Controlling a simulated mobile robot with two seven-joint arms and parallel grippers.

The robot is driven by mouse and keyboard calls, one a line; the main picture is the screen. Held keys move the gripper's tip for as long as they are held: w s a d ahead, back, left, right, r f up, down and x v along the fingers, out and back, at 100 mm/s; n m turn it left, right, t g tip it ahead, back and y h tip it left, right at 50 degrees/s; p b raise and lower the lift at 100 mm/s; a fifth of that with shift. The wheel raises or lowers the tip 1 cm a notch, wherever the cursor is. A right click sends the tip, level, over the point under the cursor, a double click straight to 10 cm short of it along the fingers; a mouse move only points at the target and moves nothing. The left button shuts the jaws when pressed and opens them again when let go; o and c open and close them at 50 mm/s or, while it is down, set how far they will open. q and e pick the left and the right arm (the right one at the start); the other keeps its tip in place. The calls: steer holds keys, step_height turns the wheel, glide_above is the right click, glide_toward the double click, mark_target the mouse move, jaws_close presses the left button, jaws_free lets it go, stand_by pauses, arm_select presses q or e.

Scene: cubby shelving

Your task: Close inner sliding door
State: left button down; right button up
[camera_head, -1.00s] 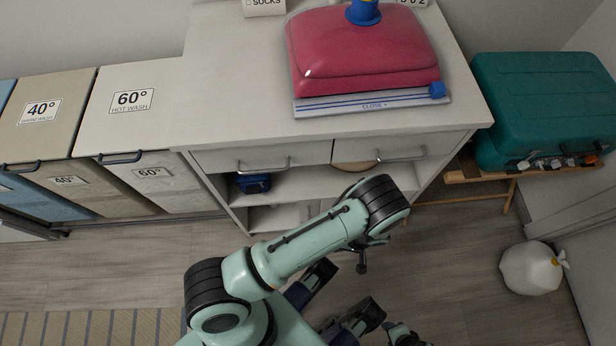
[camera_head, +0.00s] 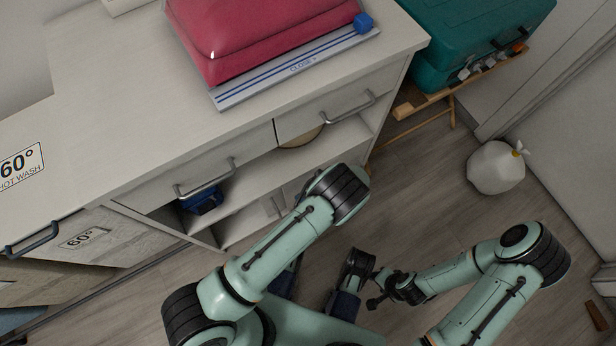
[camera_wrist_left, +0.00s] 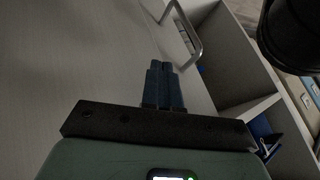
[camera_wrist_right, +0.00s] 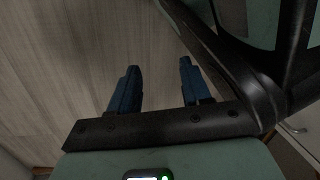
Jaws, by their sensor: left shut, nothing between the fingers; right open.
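The pale cabinet (camera_head: 150,120) fills the upper left of the head view. Low inside it, a pale panel with a small handle (camera_head: 272,207) shows beside my left arm. I cannot tell for sure whether this is the inner sliding door, as my arm covers part of the opening. My left gripper (camera_wrist_left: 162,65) is shut and empty in the left wrist view, over a pale surface near a metal handle (camera_wrist_left: 186,32). My right gripper (camera_wrist_right: 158,66) is open and empty above the wooden floor, away from the cabinet.
Two drawers with metal handles (camera_head: 208,180) sit above an open shelf holding a blue item (camera_head: 203,200). A red bag (camera_head: 260,35) lies on top. A teal case (camera_head: 470,40) on a wooden stand and a white sack (camera_head: 496,168) stand right. Floor between is clear.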

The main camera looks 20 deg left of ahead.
arm_select(q)
steer(key=s+a+f, duration=0.2)
steer(key=s+a, duration=0.1)
steer(key=a, duration=0.2)
steer(key=shift+s+b, duration=0.25)
steer(key=shift+b, duration=0.2)
arm_select(e)
steer(key=shift+s+d+f+g, duration=0.1)
steer(key=shift+s+f+g, duration=0.1)
steer(key=shift+s+f, duration=0.3)
steer(key=shift+s+d+f+g, duration=0.1)
steer(key=shift+s+f+g, duration=0.1)
steer(key=shift+s, duration=0.5)
arm_select(q)
steer(key=shift+f, duration=0.1)
